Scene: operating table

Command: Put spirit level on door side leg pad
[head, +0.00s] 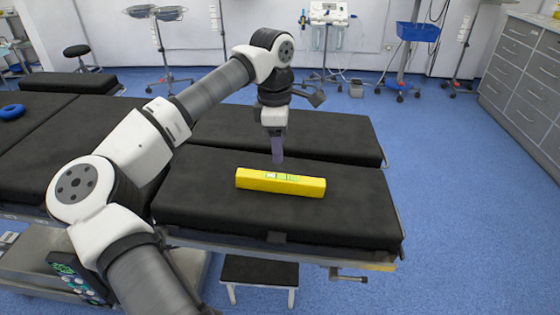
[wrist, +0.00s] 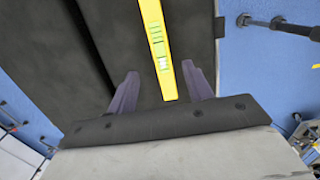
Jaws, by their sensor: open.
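The yellow spirit level (head: 280,182) lies flat on the near black leg pad (head: 350,215), with its vials showing on top. A second black leg pad (head: 330,135) lies behind it, across a narrow gap. My gripper (head: 278,158) is above and just behind the level in the head view. In the wrist view my gripper (wrist: 160,85) is open, with the level (wrist: 158,50) showing between its two fingers. Nothing is held. The frames do not settle which pad is the door side one, as no door shows.
More black table pads (head: 60,125) extend left, with a blue ring (head: 12,112) on one. A small step stool (head: 258,275) stands below the near edge. A metal side rail fitting (head: 348,275) sticks out at the near right. Grey drawers (head: 525,80) stand far right; the blue floor between is clear.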

